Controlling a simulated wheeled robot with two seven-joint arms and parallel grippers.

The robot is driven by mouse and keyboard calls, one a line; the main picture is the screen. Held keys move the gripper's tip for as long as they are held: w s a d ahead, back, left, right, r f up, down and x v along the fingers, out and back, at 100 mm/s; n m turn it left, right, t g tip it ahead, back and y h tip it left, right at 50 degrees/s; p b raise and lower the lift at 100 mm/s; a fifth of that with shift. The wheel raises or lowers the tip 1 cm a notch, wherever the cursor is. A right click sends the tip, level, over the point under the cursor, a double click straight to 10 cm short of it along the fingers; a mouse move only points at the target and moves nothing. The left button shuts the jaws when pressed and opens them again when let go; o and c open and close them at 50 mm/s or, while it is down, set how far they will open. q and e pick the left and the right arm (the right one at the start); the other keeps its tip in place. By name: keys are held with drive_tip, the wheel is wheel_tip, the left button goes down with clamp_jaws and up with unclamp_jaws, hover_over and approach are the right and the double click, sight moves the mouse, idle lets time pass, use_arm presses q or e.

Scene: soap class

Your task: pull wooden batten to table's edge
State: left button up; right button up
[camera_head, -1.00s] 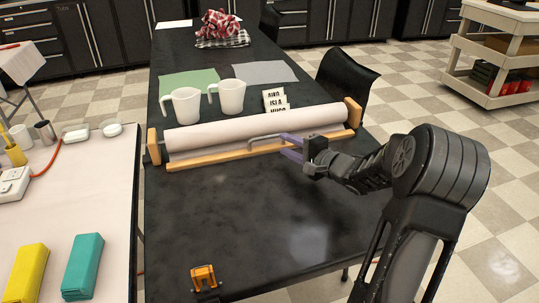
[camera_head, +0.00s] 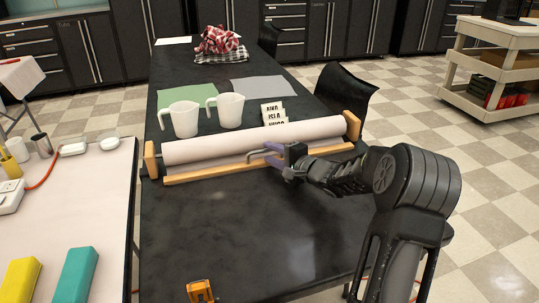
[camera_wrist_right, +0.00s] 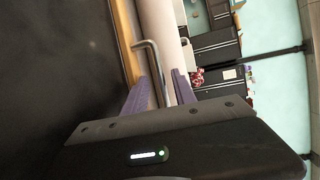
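The wooden batten (camera_head: 210,174) runs along the front of a white paper roll (camera_head: 225,146) between two wooden end blocks on the black table (camera_head: 200,225). A bent grey metal handle (camera_head: 254,154) is at the batten's middle. The handle also shows in the right wrist view (camera_wrist_right: 147,46). My right gripper (camera_head: 266,152) reaches in from the right at the handle. In the wrist view its purple fingers (camera_wrist_right: 161,76) stand apart on either side of the handle rod, with gaps visible. My left gripper is out of view.
Two white mugs (camera_head: 184,119) and a small lettered sign (camera_head: 274,114) stand behind the roll. An orange object (camera_head: 200,291) is at the near edge. A black chair (camera_head: 345,92) is on the right, a white side table (camera_head: 70,205) on the left.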

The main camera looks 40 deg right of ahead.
drive_tip(key=shift+w, duration=0.55)
clamp_jaws()
drive_tip(key=shift+f, duration=0.1)
idle(0.9)
